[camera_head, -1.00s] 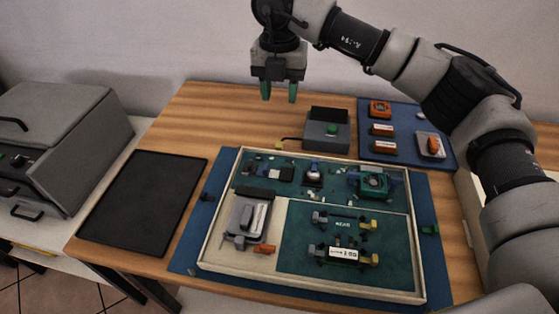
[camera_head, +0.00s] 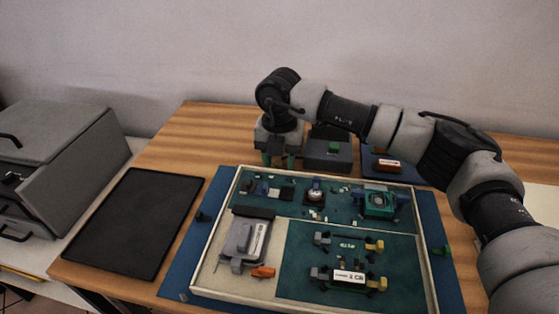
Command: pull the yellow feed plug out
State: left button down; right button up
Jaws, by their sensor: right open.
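My right gripper (camera_head: 278,161) is open, pointing down, with green fingertips low over the table just left of the grey box (camera_head: 328,152) with a green button. The small yellow plug on a dark cable at that box's left side, seen in the earlier frame, cannot be made out now; the gripper covers that spot. I cannot tell whether the fingers are around it or touching it. Other yellow connector ends (camera_head: 374,246) sit on the green board in the tray. My left gripper is not in view.
A cream-rimmed tray (camera_head: 211,248) with circuit boards and a grey device lies on a blue mat (camera_head: 181,270) just in front of the gripper. A black mat (camera_head: 136,225) lies left.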

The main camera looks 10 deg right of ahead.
jog(key=shift+f, duration=0.3)
grip_shut()
